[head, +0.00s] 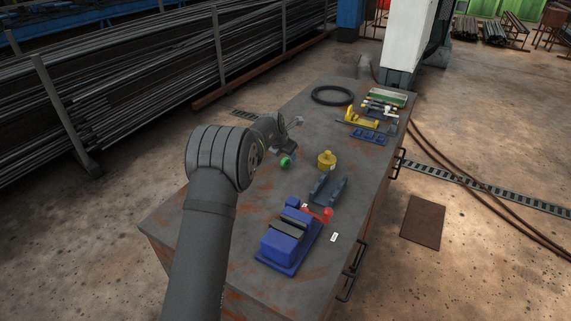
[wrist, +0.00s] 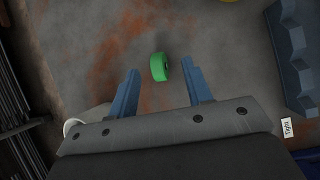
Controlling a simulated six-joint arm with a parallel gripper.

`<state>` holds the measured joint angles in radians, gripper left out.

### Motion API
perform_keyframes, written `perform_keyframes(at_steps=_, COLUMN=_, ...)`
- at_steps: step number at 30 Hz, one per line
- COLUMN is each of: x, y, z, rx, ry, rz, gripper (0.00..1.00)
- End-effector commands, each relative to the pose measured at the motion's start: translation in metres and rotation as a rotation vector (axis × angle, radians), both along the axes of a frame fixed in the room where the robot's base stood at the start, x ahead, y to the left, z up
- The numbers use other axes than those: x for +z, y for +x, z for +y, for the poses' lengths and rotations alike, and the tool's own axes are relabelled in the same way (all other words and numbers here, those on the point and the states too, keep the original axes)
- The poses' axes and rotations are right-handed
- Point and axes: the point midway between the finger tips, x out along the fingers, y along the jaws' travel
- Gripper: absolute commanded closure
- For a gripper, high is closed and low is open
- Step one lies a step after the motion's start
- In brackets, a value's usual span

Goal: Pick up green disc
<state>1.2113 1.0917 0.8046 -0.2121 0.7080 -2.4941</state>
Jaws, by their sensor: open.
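The green disc (wrist: 159,67) stands on edge or tilted on the grey, rust-stained bench top in the wrist view. In the head view it shows as a small green round thing (head: 286,161) close to the end of my arm. My gripper (wrist: 162,78) is open. Its two blue fingers lie on either side of the disc in the picture, with clear gaps to both. The disc appears near the level of the fingertips in the picture. I cannot tell how high the fingers are above the bench. Nothing is held.
On the bench (head: 262,190) stand a yellow pot-like part (head: 326,160), a grey-blue V-shaped block (head: 328,188) and a blue vise (head: 285,240) with a red part. A black ring (head: 332,95), a yellow tool (head: 361,117) and a blue tray (head: 369,137) lie farther back.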

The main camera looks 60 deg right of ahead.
Motion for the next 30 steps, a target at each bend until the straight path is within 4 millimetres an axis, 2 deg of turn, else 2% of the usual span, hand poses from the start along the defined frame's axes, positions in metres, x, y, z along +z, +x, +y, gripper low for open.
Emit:
perform_keyframes(at_steps=12, x=-0.044, y=0.009, z=-0.016, rx=-0.002, ry=-0.001, rz=0.0, gripper=0.55)
perform_keyframes(at_steps=22, x=-0.048, y=0.01, z=-0.019, rx=-0.002, ry=-0.002, rz=0.001, gripper=0.55)
perform_keyframes(at_steps=23, x=-0.048, y=0.01, z=-0.019, rx=-0.002, ry=-0.002, rz=0.001, gripper=0.56)
perform_keyframes(at_steps=27, x=-0.048, y=0.01, z=-0.019, rx=-0.002, ry=-0.002, rz=0.001, gripper=0.84)
perform_keyframes(at_steps=30, x=-0.049, y=0.01, z=-0.019, rx=-0.002, ry=-0.002, rz=0.001, gripper=1.0)
